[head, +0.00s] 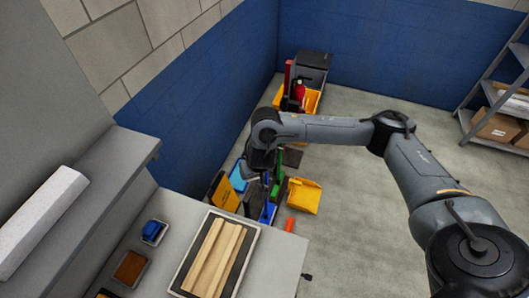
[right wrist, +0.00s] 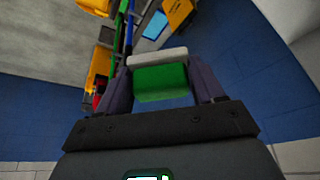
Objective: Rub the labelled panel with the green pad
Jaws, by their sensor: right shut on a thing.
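The green pad (right wrist: 160,82), a block with a pale layer along one side, is between the two fingers of my right gripper (right wrist: 162,90) in the right wrist view. The gripper is shut on it. In the head view my right arm reaches across from the right and its wrist hangs beyond the bench's far edge. The pad cannot be told apart there. I can make out no label on any panel. My left gripper is not in view.
A blue block (head: 153,230) and a brown pad (head: 130,268) sit in small trays on the bench, left of the strips. Yellow bins (head: 304,196) and other coloured items stand on the floor beyond. A shelf rack (head: 490,92) is at far right. Open floor lies between.

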